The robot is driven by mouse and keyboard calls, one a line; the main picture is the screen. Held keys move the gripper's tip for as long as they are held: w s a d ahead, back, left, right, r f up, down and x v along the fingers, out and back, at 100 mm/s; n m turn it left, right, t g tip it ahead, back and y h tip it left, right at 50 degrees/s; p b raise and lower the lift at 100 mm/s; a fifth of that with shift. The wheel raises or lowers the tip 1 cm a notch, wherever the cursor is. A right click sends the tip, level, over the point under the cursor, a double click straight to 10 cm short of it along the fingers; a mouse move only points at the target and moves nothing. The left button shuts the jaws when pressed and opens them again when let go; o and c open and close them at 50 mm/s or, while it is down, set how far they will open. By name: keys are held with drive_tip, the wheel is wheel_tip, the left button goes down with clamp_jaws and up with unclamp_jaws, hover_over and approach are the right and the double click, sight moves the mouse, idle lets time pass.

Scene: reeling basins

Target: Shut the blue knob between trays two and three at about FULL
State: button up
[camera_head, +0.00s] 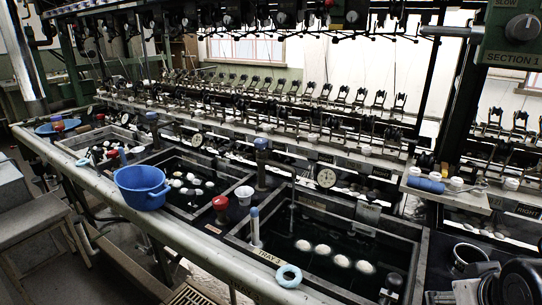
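A blue knob (262,143) tops a dark upright post at the back of the strip between two sunken trays, in the middle of the head view. The tray on its right (330,285) is labelled TRAY 3. The tray on its left (205,156), behind the blue bowl, shows no label I can read. A red knob (220,203) stands nearer on the same strip. The blue knob's setting and any FULL mark are too small to read. My gripper is not in view, and nothing is seen touching the blue knob.
A blue bowl (142,187) sits on the front rail. A white cup (244,195) stands beside the red knob. A light-blue ring (288,276) lies on tray three's front edge. A blue-topped upright tube (255,227) stands close by. Reeling machinery (270,110) runs behind the trays.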

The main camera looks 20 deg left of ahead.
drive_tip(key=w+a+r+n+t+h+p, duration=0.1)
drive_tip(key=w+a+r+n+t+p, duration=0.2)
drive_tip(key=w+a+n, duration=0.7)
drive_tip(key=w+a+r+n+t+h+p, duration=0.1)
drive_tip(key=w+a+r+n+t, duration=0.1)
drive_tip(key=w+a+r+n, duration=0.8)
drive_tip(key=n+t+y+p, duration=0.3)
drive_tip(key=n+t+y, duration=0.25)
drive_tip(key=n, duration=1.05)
approach(260, 145)
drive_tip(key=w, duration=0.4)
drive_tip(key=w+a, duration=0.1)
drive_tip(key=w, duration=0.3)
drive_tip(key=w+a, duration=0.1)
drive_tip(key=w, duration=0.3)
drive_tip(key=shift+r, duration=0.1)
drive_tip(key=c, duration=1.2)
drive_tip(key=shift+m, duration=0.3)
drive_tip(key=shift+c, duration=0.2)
